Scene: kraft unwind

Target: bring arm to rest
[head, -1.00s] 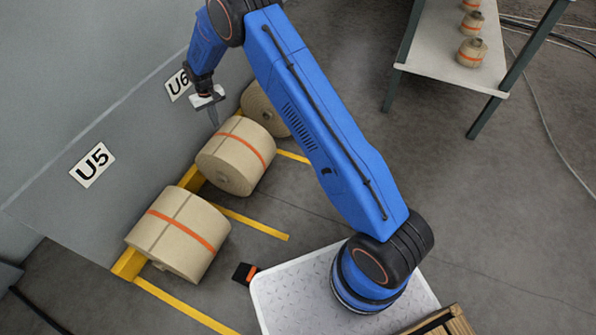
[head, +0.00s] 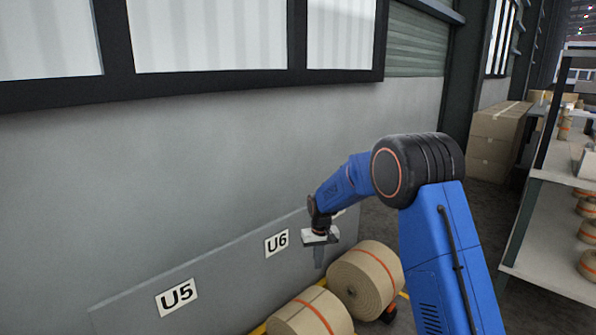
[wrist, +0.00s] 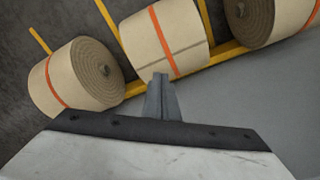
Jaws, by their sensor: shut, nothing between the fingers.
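My gripper (head: 318,256) hangs from my blue arm near the grey wall, in front of and above the kraft rolls. Its fingers are together and hold nothing. In the wrist view my gripper (wrist: 161,84) points at the rolls, with its tips apart from them as far as I can tell. In the head view one kraft roll (head: 365,278) with an orange band lies right of my gripper, and another roll (head: 308,316) lies below it, cut by the picture's edge. The wrist view shows three rolls, including a middle one (wrist: 150,42) near the fingertips.
The wall carries the signs U5 (head: 177,297) and U6 (head: 276,242). A shelf rack (head: 548,240) with small rolls stands at the right. Cardboard boxes (head: 497,135) are stacked at the back. A yellow rail (wrist: 229,51) runs along the rolls.

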